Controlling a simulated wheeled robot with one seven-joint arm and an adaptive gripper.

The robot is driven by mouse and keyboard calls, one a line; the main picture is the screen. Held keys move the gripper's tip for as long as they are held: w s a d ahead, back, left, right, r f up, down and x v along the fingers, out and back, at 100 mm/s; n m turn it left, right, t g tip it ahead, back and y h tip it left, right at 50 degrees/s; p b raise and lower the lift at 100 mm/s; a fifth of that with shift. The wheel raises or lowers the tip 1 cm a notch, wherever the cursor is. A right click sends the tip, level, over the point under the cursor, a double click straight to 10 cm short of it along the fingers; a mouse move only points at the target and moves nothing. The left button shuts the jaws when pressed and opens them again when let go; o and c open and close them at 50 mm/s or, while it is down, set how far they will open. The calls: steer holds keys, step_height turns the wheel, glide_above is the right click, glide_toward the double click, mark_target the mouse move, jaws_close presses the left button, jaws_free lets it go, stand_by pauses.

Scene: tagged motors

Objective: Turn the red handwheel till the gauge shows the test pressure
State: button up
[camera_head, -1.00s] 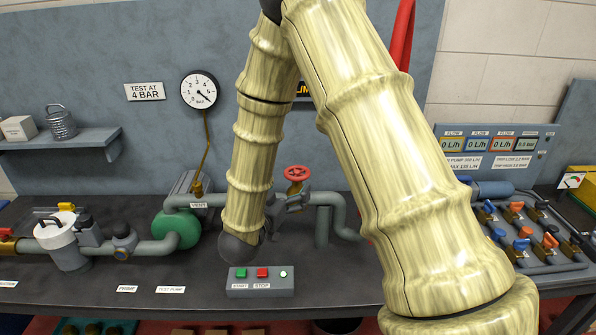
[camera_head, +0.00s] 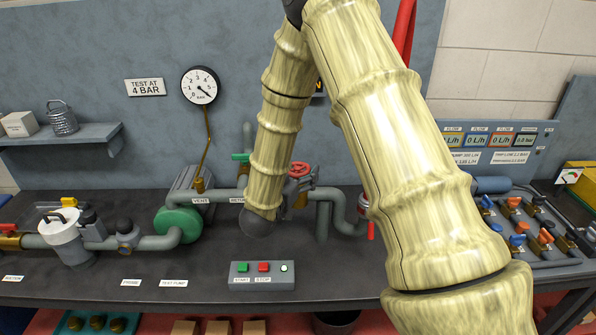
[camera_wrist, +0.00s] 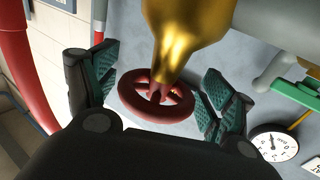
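The red handwheel (camera_head: 299,169) sits on the bench pipework, right of my forearm in the head view. In the wrist view the handwheel (camera_wrist: 157,96) lies between the spread fingers of my gripper (camera_wrist: 160,88), with gaps visible on both sides. A brass valve body (camera_wrist: 185,35) joins its hub.
A green lever (camera_head: 241,157) is just left of my forearm. Grey pipes and a green pump (camera_head: 178,225) stand to the left. A START/STOP box (camera_head: 262,275) is at the bench front. A red-handled valve (camera_head: 370,230) and a valve manifold (camera_head: 530,235) are to the right.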

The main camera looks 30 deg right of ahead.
steer(key=c, duration=0.6)
steer(key=shift+c, duration=0.2)
steer(key=shift+n+t+y, duration=0.3)
steer(key=shift+n+t, duration=0.1)
steer(key=shift+t, duration=0.2)
steer(key=n+t+y+b, duration=0.2)
steer(key=y, duration=0.1)
steer(key=n+t+y+b, duration=0.2)
steer(key=n+t+y, duration=0.1)
steer(key=shift+f+n+t+y, duration=0.15)
steer(key=shift+n+t+y, duration=0.15)
steer(key=shift+a+n+t+y+b, duration=0.1)
steer(key=shift+n+t+y+b, duration=0.4)
steer(key=shift+n+y, duration=1.15)
steer(key=shift+n+t+y+b, duration=0.5)
steer(key=shift+n+y, duration=0.45)
steer(key=shift+y, duration=1.3)
steer(key=shift+w+r+y, duration=0.1)
steer(key=shift+r+y, duration=0.1)
steer(key=shift+y, duration=0.2)
steer(key=o, duration=1)
steer(key=shift+o, duration=0.2)
